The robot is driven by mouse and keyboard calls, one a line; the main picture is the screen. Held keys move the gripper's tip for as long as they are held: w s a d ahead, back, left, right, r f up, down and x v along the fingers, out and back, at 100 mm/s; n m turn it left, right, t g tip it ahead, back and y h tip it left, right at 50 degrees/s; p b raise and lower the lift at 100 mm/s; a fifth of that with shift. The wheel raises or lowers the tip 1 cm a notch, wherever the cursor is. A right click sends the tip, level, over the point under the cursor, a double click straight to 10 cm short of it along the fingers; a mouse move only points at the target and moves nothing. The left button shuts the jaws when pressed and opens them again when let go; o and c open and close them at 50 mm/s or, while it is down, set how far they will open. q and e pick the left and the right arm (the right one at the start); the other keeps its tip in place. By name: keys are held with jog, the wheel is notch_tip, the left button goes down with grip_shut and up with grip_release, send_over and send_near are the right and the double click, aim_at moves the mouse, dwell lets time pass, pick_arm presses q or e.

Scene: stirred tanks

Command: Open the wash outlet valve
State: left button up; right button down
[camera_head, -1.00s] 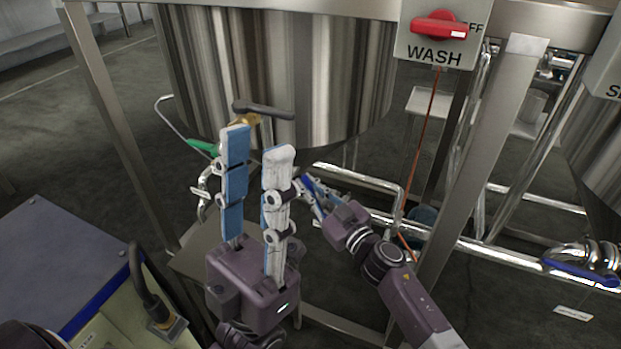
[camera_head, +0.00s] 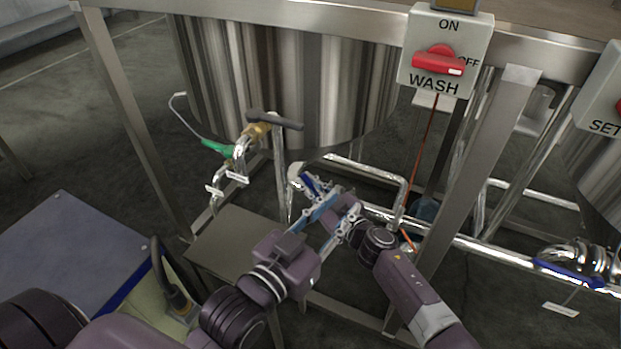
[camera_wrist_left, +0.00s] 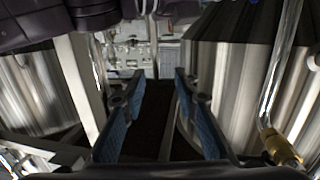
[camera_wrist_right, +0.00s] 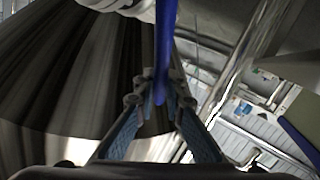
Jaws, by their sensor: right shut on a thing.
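The wash outlet valve's blue lever handle (camera_head: 311,184) sits under the large steel tank at the middle of the head view. My right gripper (camera_head: 316,192) is shut on this handle. In the right wrist view the blue handle (camera_wrist_right: 164,50) runs between the fingertips (camera_wrist_right: 160,92). My left gripper (camera_head: 345,202) is close to the right gripper in the head view and partly overlaps it. In the left wrist view its fingers (camera_wrist_left: 155,78) are spread with nothing between them. The valve body is mostly hidden.
The WASH box (camera_head: 446,52) with a red knob hangs on the frame above right. A green-handled valve (camera_head: 218,147) and a black T-handle (camera_head: 274,119) are left of the grippers. Steel frame legs (camera_head: 480,170) and pipes (camera_head: 490,252) bound the space at right.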

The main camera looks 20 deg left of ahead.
jog(key=shift+a+f+p, duration=0.1)
jog(key=shift+a+p, duration=0.1)
jog(key=shift+p, duration=0.25)
pick_arm(q)
notch_tip(320, 180, down, 7)
jog(key=s+a+g+y, duration=0.1)
jog(key=s+g, duration=0.1)
jog(key=g, duration=0.1)
jog(key=shift+s+a+f+g, duration=0.2)
jog(key=shift+s+a+g, duration=0.1)
jog(key=shift+g, duration=0.1)
pick_arm(e)
jog(key=c, duration=2)
grip_release()
jog(key=shift+a, duration=0.1)
jog(key=shift+o, duration=0.2)
pick_arm(q)
jog(key=shift+w, duration=0.1)
pick_arm(e)
jog(key=shift+s+d, duration=0.2)
jog(key=shift+d, duration=0.45)
jog(key=v, duration=1)
jog(key=shift+s+d+r, duration=0.2)
jog(key=shift+s, duration=0.15)
